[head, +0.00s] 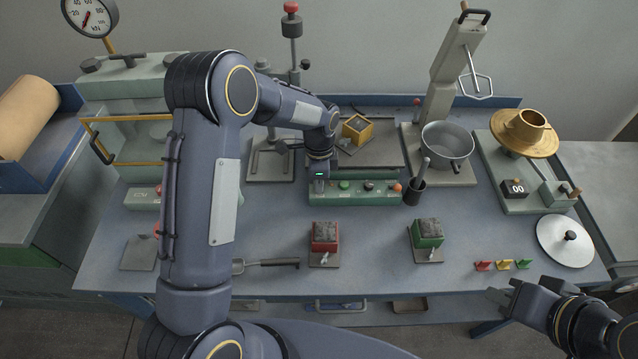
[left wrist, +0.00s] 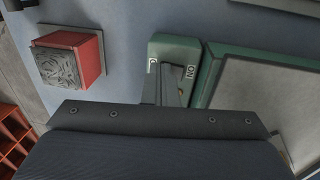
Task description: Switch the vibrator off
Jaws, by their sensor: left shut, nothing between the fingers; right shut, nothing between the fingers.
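The vibrator has a green control box (head: 365,195) with coloured buttons on its front, before a grey plate (head: 385,153). A yellow mould (head: 357,130) stands on that plate. My left gripper (head: 319,185) is shut and empty at the box's left end. The left wrist view shows a green switch housing (left wrist: 178,47) marked O and ON, with a dark lever (left wrist: 173,76) between the marks. My left fingertips (left wrist: 166,95) lie over or very near the lever. I cannot tell whether they touch. My right gripper (head: 503,294) is shut and empty at the front right.
A red mould (head: 325,236) and a green mould (head: 428,233) stand on small plates in front. A black cup (head: 414,191) with a tool stands right of the box. A metal pot (head: 447,146) and a trowel (head: 265,263) are also on the bench. Open bench lies between the moulds.

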